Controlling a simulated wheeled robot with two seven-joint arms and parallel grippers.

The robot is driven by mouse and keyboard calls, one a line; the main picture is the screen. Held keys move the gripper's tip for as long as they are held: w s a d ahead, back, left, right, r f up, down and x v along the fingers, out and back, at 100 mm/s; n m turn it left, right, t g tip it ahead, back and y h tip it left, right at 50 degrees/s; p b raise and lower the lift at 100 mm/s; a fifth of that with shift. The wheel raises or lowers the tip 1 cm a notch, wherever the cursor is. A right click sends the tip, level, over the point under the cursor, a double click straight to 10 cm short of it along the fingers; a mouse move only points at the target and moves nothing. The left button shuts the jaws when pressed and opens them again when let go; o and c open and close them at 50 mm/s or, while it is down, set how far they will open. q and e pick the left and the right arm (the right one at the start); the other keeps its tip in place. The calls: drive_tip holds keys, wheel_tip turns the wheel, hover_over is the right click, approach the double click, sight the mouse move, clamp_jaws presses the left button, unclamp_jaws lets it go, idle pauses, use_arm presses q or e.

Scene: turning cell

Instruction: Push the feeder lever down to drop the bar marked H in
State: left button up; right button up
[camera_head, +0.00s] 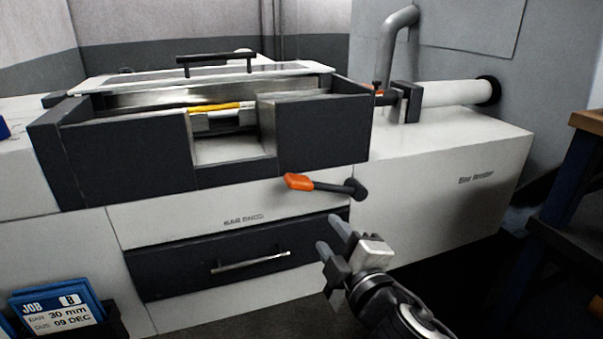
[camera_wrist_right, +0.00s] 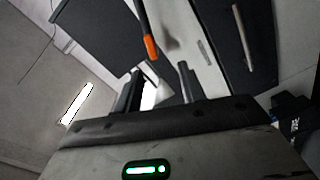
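The feeder lever (camera_head: 325,185) has an orange grip at its left end and a dark pivot at its right. It lies nearly level on the pale front of the feeder. In the right wrist view its orange grip (camera_wrist_right: 151,48) shows just beyond and between the fingertips. My right gripper (camera_head: 327,231) is open and empty, below the lever and apart from it; its two spread fingers also show in the right wrist view (camera_wrist_right: 160,70). A yellow strip (camera_head: 215,107) shows in the feeder opening. I cannot make out a bar marked H. My left gripper is not in view.
The dark feeder housing (camera_head: 320,132) stands above the lever. A dark drawer (camera_head: 180,270) with a metal handle (camera_head: 250,262) is below it. A blue job card (camera_head: 62,305) sits at lower left. A blue-framed bench (camera_head: 573,180) stands at right.

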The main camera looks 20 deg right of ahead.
sight(304, 188)
drive_tip(key=w, duration=0.5)
drive_tip(key=w+r+p, duration=0.1)
drive_tip(key=w, duration=1)
drive_tip(key=shift+w+a+r+p, duration=0.15)
drive_tip(key=shift+r+p, duration=0.1)
drive_tip(key=shift+p, duration=0.15)
clamp_jaws()
